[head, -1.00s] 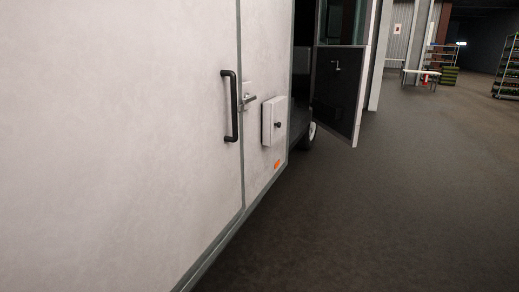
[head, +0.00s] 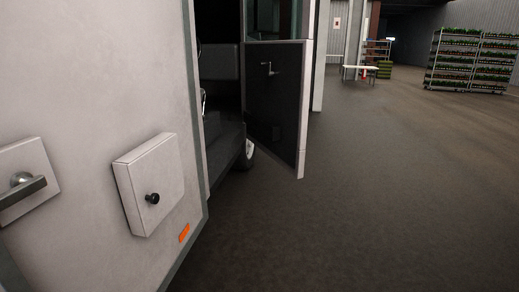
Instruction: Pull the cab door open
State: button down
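The cab door (head: 275,112) stands swung out from the vehicle, right of the picture's middle. Its dark inner side faces me, with a small inner handle (head: 267,68) near the top and a pale edge on the right. The cab opening (head: 222,105) shows dark between the door and the white body side (head: 90,95), with part of a seat and a step inside. The door's outer side is hidden. My gripper is not in view.
The white body side fills the left, with a lever handle (head: 24,190) and a square box with a black knob (head: 150,185). A wheel (head: 247,155) shows below the cab. Open floor (head: 380,190) lies to the right. Plant racks (head: 470,60) and a white bench (head: 360,69) stand far back.

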aim_at(275, 109)
jog(key=i, duration=1.95)
